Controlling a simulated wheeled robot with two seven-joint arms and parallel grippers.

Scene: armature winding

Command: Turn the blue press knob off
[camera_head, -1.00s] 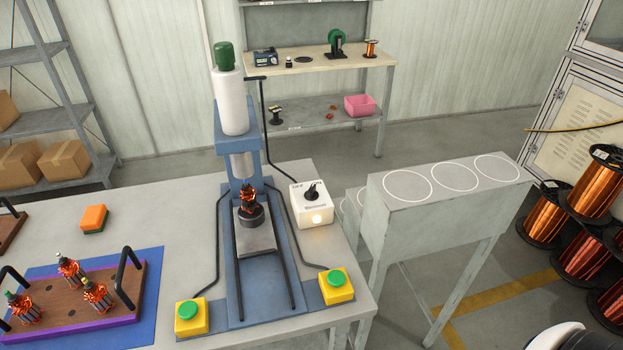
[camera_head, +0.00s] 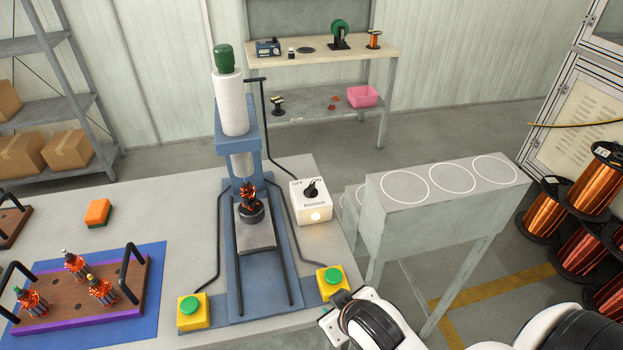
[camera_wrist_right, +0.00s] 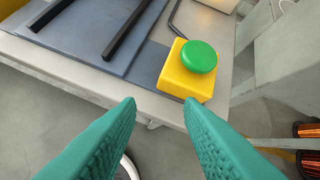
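The blue press (camera_head: 225,135) stands on the workbench. To its right is a white switch box (camera_head: 311,207) with a black knob (camera_head: 312,191) and OFF and ON labels. The knob's raised part points up, near the ON label, and a lamp (camera_head: 316,216) on the box glows. An armature (camera_head: 248,194) stands under the press ram. My right arm reaches in at lower right, well short of the knob. In the right wrist view, my right gripper (camera_wrist_right: 158,104) is open and empty near the bench's front edge. My left gripper is out of view.
Yellow boxes with green buttons stand at the bench front, left (camera_head: 192,311) and right (camera_head: 333,281); the right one is closest to my right gripper. A grey stand (camera_head: 420,215) with white circles is right of the bench. A rack of armatures (camera_head: 80,290) lies left.

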